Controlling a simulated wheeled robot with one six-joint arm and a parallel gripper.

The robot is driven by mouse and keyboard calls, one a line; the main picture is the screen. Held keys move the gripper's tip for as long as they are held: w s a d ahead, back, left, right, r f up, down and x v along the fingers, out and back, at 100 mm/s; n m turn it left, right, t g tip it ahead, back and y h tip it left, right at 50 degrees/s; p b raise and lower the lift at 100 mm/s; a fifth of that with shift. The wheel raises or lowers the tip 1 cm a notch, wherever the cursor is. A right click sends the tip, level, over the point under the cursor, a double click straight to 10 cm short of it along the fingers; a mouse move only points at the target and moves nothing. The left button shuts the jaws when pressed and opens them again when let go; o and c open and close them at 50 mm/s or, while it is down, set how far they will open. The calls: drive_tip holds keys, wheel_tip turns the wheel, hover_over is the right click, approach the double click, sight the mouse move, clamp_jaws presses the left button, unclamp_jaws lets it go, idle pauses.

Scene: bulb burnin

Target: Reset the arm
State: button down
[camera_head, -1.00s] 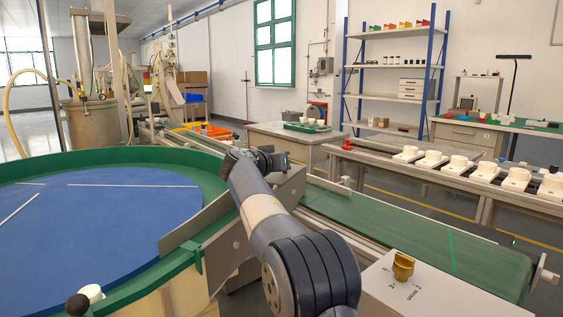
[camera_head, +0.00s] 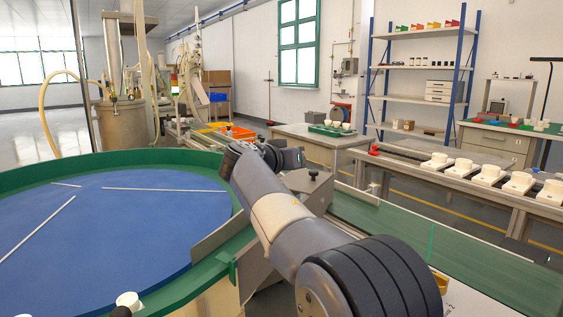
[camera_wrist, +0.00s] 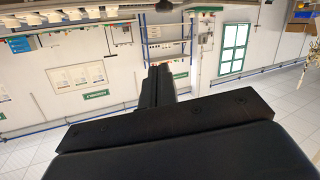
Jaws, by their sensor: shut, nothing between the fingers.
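My arm (camera_head: 285,220) reaches from the lower right of the head view toward the middle, over the inner edge of the green conveyor. My gripper (camera_head: 292,157) is at its far end, small and partly hidden by the wrist. In the wrist view my gripper (camera_wrist: 158,82) shows as dark fingers closed together, with nothing between them. The wrist view is upside down and shows the far wall beyond the fingers.
A round blue table (camera_head: 110,215) with a green rim lies at left. The green conveyor belt (camera_head: 400,225) runs to the right, with a metal guide plate (camera_head: 215,235) between. A bench with several white fixtures (camera_head: 488,172) stands beyond. A shelf rack (camera_head: 418,75) is at the back.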

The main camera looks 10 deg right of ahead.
idle(0.3)
hover_over(310, 184)
drive_tip(key=shift+s+a+f+b, duration=0.1)
drive_tip(key=shift+s+f+b, duration=0.1)
drive_tip(key=shift+f, duration=0.3)
drive_tip(key=shift+s+a+f+b, duration=0.1)
drive_tip(key=shift+f+b, duration=0.05)
drive_tip(key=shift+f, duration=0.3)
drive_tip(key=f, duration=0.1)
drive_tip(key=f+b, duration=0.1)
drive_tip(key=shift+w+d+f, duration=0.15)
drive_tip(key=shift+w+f, duration=0.2)
drive_tip(key=shift+w, duration=0.05)
drive_tip(key=shift+d+f+b, duration=0.1)
drive_tip(key=shift+f+b, duration=0.35)
drive_tip(key=shift+f, duration=0.2)
drive_tip(key=shift+s, duration=0.1)
